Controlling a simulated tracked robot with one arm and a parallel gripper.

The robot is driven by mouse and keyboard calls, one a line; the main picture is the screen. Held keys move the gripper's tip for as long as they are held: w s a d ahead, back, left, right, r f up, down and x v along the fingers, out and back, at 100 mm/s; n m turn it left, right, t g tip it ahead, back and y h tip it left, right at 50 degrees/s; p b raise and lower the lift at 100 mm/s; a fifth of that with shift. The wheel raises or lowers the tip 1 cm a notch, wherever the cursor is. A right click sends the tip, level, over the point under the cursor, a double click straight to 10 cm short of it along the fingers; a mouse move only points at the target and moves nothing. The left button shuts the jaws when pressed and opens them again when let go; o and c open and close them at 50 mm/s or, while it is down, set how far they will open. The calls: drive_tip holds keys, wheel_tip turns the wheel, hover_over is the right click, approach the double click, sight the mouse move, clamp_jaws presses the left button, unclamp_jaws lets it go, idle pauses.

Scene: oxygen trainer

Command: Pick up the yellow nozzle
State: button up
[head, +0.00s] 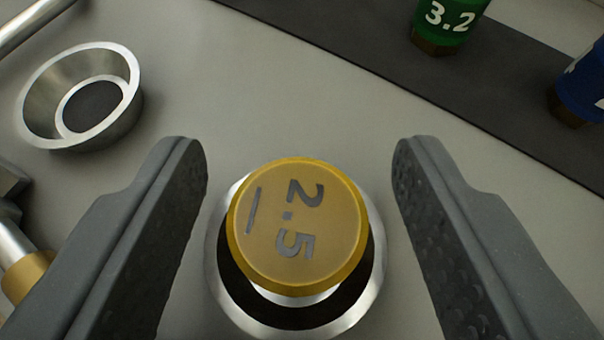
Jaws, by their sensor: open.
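The yellow nozzle (270,245) shows its round top with "2.5" and a line marked on it. It sits in a metal ring holder (365,295) at the bottom middle of the head view. My gripper (298,160) is open, with one dark textured finger to the left of the nozzle and one to the right. Gaps show between the nozzle and both fingers. The nozzle's lower part is hidden beneath its top.
An empty metal cup-like ring (125,105) stands on the grey surface at upper left. A green nozzle marked 3.2 (440,35) and a blue nozzle (582,95) stand on a dark strip (350,40) at upper right. Metal rods and a brass-coloured part (28,275) lie at left.

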drive_tip(key=shift+c, duration=0.3)
drive_tip(key=c, duration=1)
drive_tip(key=shift+r, duration=0.1)
drive_tip(key=shift+c, duration=0.2)
